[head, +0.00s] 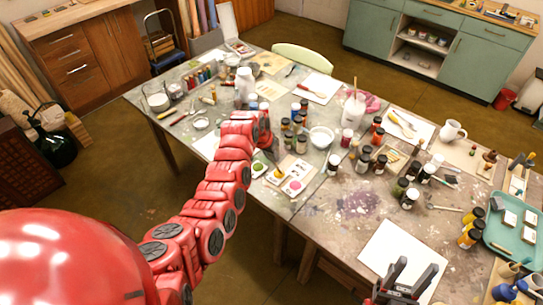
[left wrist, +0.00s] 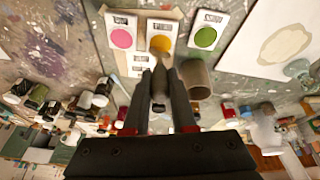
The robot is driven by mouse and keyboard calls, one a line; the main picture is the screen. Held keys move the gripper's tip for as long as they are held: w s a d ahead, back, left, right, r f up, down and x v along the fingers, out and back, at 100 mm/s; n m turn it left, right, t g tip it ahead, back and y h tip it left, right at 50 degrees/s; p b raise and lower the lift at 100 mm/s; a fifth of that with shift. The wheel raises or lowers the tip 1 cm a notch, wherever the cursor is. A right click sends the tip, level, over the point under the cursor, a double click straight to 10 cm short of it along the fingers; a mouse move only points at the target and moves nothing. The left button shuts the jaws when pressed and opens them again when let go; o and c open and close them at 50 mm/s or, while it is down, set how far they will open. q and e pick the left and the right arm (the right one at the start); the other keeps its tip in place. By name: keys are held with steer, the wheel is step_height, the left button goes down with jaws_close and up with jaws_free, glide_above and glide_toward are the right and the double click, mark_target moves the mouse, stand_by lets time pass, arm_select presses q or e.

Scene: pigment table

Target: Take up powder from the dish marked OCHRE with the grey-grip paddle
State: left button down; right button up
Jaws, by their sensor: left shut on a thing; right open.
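Three small dishes on white cards stand in a row: yellow-orange (head: 279,174), green (head: 258,167) and pink (head: 294,186). In the left wrist view they are the yellow-orange dish (left wrist: 155,27), the green dish (left wrist: 205,38) and the pink dish (left wrist: 121,39). Their labels are too small to read surely. My left gripper (left wrist: 160,88) is shut on the grey-grip paddle (left wrist: 159,74), whose far end overlaps the yellow-orange powder; I cannot tell whether it touches. In the head view my left gripper (head: 270,148) is just behind the dishes. My right gripper (head: 407,277) is open and empty at the front.
A grey-brown cup (left wrist: 196,78) stands close beside the paddle. Several dark jars (head: 300,142) and a white bowl (head: 321,137) crowd the table behind the dishes. A blank white sheet (head: 397,247) lies at the front right. The stained tabletop (head: 325,222) right of the dishes is clear.

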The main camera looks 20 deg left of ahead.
arm_select(q)
steer(key=shift+b, duration=0.3)
stand_by(1.2)
steer(key=shift+r, duration=0.95)
steer(key=shift+r+p, duration=0.3)
steer(key=shift+r, duration=2.2)
